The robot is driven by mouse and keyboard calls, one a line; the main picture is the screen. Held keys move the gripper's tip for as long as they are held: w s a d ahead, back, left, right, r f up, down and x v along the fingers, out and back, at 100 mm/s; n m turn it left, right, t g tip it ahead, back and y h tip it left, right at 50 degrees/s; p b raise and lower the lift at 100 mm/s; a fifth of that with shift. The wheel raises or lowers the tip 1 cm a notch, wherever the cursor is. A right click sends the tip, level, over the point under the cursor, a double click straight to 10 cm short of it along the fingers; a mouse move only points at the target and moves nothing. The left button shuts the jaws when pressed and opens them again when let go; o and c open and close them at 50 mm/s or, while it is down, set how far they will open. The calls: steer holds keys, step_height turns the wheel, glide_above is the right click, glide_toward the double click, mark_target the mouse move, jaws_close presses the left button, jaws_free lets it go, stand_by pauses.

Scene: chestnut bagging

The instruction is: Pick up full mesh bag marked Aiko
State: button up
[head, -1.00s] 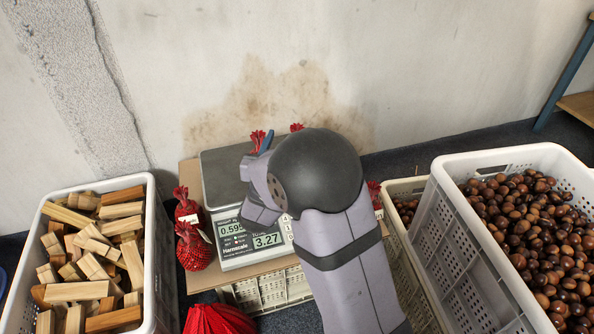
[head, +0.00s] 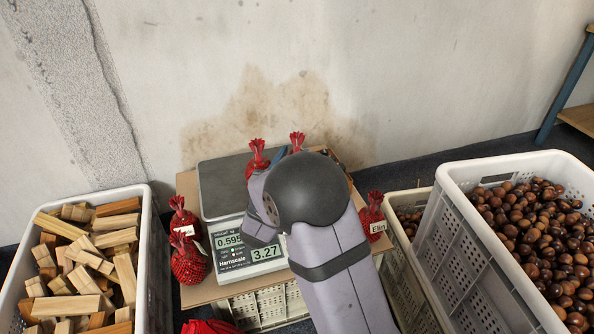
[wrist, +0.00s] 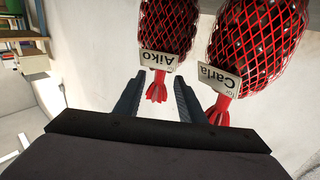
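The mesh bag labelled Aiko (wrist: 165,35) is red and filled with dark round nuts. It appears upside down in the wrist view. My gripper (wrist: 159,77) is open, its blue-grey fingers on either side of the Aiko bag's gathered red neck, with gaps visible beside it. In the head view, the red top that appears to be Aiko's (head: 297,140) shows behind my arm; its body is hidden.
A scale (head: 223,202) stands on a board. Two red bags sit at its left (head: 188,262), and a bag labelled Elin (head: 373,215) sits at the right. A crate of wood blocks (head: 150,235) is left; a crate of chestnuts (head: 470,235) is right.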

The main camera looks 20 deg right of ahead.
mark_target(296, 150)
steer(key=shift+b+x, duration=0.75)
steer(key=shift+x, duration=1.2)
jaws_close()
steer(key=shift+r, duration=0.1)
